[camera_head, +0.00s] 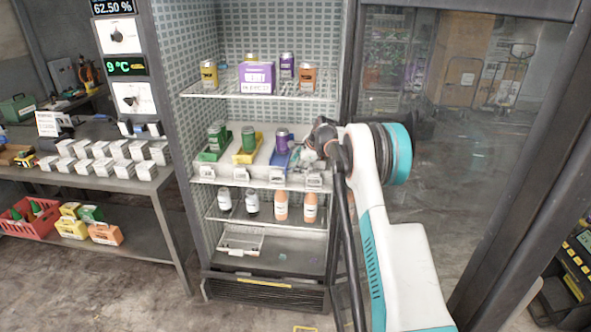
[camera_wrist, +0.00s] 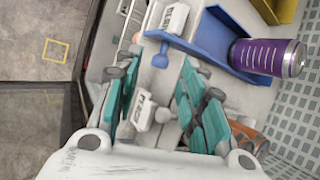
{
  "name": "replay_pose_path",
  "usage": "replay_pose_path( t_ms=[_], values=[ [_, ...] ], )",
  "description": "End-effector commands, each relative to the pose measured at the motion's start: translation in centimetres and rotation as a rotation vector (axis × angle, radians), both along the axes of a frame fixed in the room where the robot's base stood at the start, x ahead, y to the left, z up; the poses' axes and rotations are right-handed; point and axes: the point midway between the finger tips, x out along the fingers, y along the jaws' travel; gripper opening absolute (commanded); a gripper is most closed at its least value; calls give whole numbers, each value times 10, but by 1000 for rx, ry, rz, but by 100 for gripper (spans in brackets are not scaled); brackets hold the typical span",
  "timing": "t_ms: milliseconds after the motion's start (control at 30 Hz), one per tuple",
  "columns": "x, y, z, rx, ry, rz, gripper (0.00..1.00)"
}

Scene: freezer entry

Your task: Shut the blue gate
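The blue lane (camera_head: 280,160) sits on the middle shelf with a purple can (camera_head: 282,140) in it. In the wrist view, a long blue flap (camera_wrist: 190,46), which looks like the gate, runs along the lane beside the purple can (camera_wrist: 268,57). A light-blue knob (camera_wrist: 160,60) is near the flap's shelf-edge end. My gripper (camera_wrist: 160,74) is open, its teal fingers spread either side of the knob, with no clear contact visible. In the head view my gripper (camera_head: 318,140) is at the shelf front, right of the blue lane, and partly hidden by my arm.
Green (camera_head: 212,152) and yellow (camera_head: 246,156) lanes with cans lie left of the blue one. White label holders (camera_head: 276,176) line the shelf's front edge; one (camera_wrist: 143,112) lies between my fingers. The freezer's glass door (camera_head: 460,150) is right of my arm.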

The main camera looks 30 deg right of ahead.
Motion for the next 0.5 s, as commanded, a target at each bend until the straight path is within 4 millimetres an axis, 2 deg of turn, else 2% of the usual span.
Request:
replay_pose_path(
  t_ms=[200,500],
  values=[
    [12,3,-18,0,-1,-1,38],
    [15,3,-22,-1,0,-2,38]
  ],
)
